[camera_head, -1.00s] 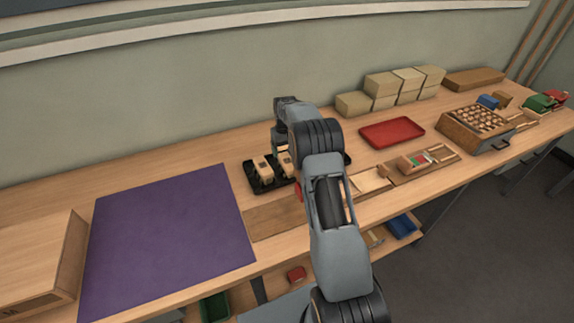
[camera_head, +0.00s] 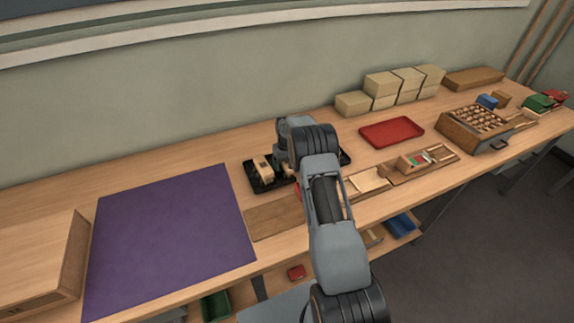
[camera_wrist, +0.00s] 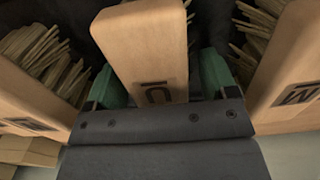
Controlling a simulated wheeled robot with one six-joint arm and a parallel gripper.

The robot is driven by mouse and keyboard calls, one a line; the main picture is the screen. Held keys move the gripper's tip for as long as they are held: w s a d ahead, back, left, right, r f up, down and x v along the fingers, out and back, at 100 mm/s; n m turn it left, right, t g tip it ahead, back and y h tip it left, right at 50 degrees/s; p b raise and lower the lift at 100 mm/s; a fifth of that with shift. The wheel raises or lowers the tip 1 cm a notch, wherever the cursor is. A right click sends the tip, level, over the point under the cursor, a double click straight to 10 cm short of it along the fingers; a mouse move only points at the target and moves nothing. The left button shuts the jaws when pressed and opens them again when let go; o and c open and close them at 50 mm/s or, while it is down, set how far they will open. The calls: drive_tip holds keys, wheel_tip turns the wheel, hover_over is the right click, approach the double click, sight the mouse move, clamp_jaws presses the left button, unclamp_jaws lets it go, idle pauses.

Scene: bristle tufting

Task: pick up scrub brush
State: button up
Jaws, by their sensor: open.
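A scrub brush (camera_wrist: 150,45) with a pale wooden block and a dark printed mark stands in the middle of the wrist view. My gripper (camera_wrist: 160,80) is open, with one green finger on each side of this block; I cannot tell if they touch it. Further brushes with light bristles stand to the left (camera_wrist: 30,100) and right (camera_wrist: 290,70). In the head view one wooden brush block (camera_head: 263,168) shows in the black tray (camera_head: 262,185). My arm hides the gripper and the rest of the brushes there.
A purple mat (camera_head: 165,235) lies to the left with nothing on it. A wooden box (camera_head: 45,265) stands at the far left. A red tray (camera_head: 392,132), stacked tan blocks (camera_head: 385,88) and a wooden crate (camera_head: 475,128) are to the right.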

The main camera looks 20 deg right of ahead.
drive_tip(key=c, duration=1)
drive_tip(key=shift+r, duration=0.15)
drive_tip(key=shift+c, duration=0.2)
wheel_tip(320, 180, up, 18)
drive_tip(key=b, duration=0.1)
